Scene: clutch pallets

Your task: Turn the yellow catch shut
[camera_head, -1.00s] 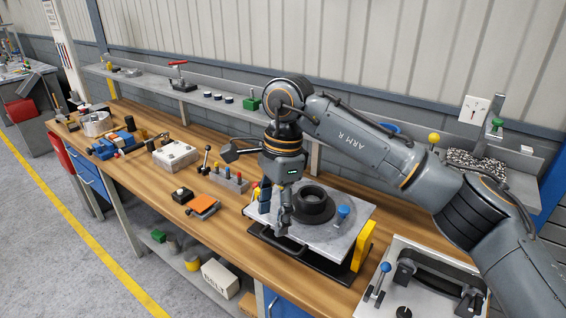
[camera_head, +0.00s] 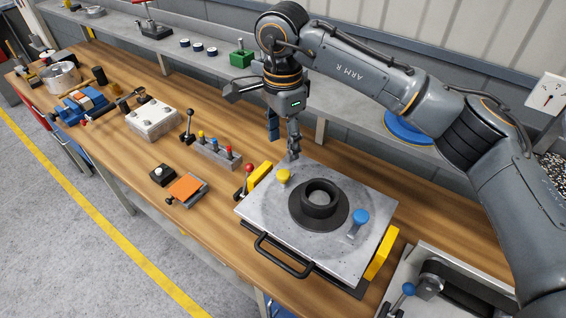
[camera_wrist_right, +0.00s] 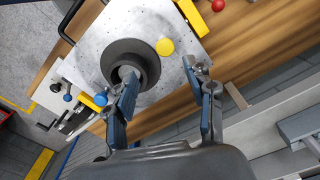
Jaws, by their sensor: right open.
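The yellow catch (camera_head: 283,176) is a small round-headed knob near the back left corner of the grey metal plate (camera_head: 262,213). A blue catch (camera_head: 360,217) stands on the plate's right side. A dark round hub (camera_head: 319,199) sits between them. My right gripper (camera_head: 283,150) is open and empty, above and behind the yellow catch, apart from it. In the right wrist view the yellow catch (camera_wrist_right: 165,46) lies beyond the open fingers (camera_wrist_right: 165,92), and the hub (camera_wrist_right: 130,65) shows beside the left finger. My left gripper is not in view.
Yellow blocks (camera_head: 260,176) flank the plate, and a black handle (camera_head: 283,256) runs along its front. A red-knobbed lever (camera_head: 249,170) stands close on the left. A row of coloured knobs (camera_head: 216,151) and an orange pad (camera_head: 187,187) lie farther left. A shelf runs behind.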

